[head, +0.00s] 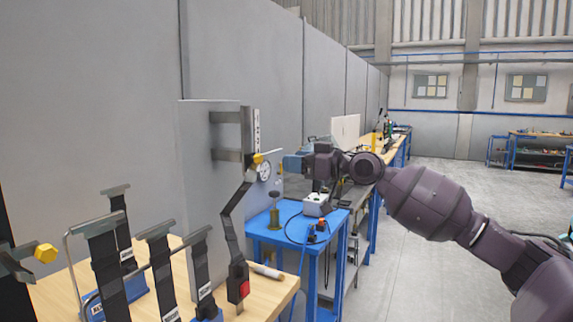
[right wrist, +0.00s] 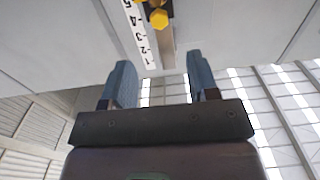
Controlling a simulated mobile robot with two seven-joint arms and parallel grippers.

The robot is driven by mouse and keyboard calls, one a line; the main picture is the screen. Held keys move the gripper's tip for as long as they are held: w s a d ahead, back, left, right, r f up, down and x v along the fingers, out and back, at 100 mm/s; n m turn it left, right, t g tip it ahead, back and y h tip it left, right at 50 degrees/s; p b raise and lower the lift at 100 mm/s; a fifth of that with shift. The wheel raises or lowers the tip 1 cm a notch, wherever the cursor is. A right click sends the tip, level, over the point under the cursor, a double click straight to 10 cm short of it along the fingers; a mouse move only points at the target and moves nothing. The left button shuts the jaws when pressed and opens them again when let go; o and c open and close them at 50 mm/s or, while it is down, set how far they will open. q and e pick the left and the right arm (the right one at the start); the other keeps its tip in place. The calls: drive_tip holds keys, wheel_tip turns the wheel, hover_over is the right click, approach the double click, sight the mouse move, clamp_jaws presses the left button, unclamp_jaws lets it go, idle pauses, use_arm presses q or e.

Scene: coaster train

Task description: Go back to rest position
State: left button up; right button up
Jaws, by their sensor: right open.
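My right arm comes in from the right in the head view. Its gripper (head: 290,162), with blue fingers, points left near a grey panel (head: 203,190) that carries a metal bracket and a round dial (head: 264,171). In the right wrist view the two fingers (right wrist: 160,82) are apart with nothing between them. A numbered white strip (right wrist: 140,35) and a yellow bolt head (right wrist: 158,18) show beyond the fingertips. A jointed dark bar (head: 231,225) hangs from the bracket down to a red-buttoned part (head: 244,289). My left gripper does not show.
A wooden table (head: 275,295) at the lower left bears several upright dark bars (head: 108,260). A blue table (head: 300,235) with a small white box (head: 315,205) and a cable stands below my right gripper. Long benches line the wall behind. The floor at right is clear.

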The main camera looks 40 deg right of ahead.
idle(0.3)
drive_tip(key=s+a+f+h, duration=0.2)
drive_tip(key=f, duration=0.9)
drive_tip(key=s+a+f+n+g+h, duration=0.1)
drive_tip(key=a+f, duration=0.1)
drive_tip(key=f, duration=0.8)
drive_tip(key=s+a+f+h, duration=0.2)
drive_tip(key=f, duration=0.9)
drive_tip(key=s+a+f+m+g, duration=0.1)
drive_tip(key=s+a+f, duration=0.3)
drive_tip(key=s+f, duration=0.4)
drive_tip(key=s+a+f+m+g+h, duration=0.1)
drive_tip(key=s+a+f+m+g, duration=0.1)
drive_tip(key=s+a+f, duration=0.3)
drive_tip(key=s+a+f+m+g+h, duration=0.1)
drive_tip(key=s+a+f, duration=0.4)
drive_tip(key=s+f, duration=0.5)
drive_tip(key=shift+s+a+f+g, duration=0.2)
drive_tip(key=shift+s+f+g, duration=0.15)
drive_tip(key=shift+s, duration=0.85)
